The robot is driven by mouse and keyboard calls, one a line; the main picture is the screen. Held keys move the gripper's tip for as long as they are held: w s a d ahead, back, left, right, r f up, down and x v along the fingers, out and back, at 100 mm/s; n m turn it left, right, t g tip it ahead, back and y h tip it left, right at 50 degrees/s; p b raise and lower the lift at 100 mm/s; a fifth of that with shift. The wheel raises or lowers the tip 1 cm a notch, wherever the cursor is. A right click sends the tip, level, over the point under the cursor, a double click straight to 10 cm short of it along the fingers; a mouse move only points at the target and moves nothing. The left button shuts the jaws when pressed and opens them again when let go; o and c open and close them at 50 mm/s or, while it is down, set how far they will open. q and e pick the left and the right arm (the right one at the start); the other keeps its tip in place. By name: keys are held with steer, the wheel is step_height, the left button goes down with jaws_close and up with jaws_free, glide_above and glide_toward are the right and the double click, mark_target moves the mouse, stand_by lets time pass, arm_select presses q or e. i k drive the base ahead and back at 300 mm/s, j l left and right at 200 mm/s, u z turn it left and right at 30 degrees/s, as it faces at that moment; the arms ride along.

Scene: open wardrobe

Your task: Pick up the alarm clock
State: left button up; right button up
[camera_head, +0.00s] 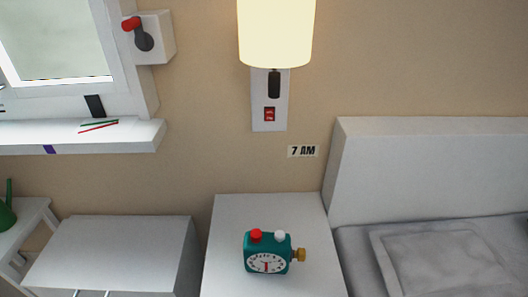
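The alarm clock (266,254) stands upright on a white nightstand (235,211) at the bottom middle of the head view. It is a teal block with a white dial on its front. A red button and a white button sit on its top, and a brass-coloured knob sticks out on its right side. Nothing touches or covers the clock. Neither of my grippers shows in this view.
A bed with a grey headboard (430,165) and pillow (445,262) is close on the right. A white cabinet (115,250) stands on the left. A lit lamp (275,32) hangs on the wall above. A windowsill (50,138) juts out at upper left.

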mark_target(278, 256)
steer(key=j+z, duration=0.75)
steer(key=j, duration=0.3)
steer(key=i, duration=0.05)
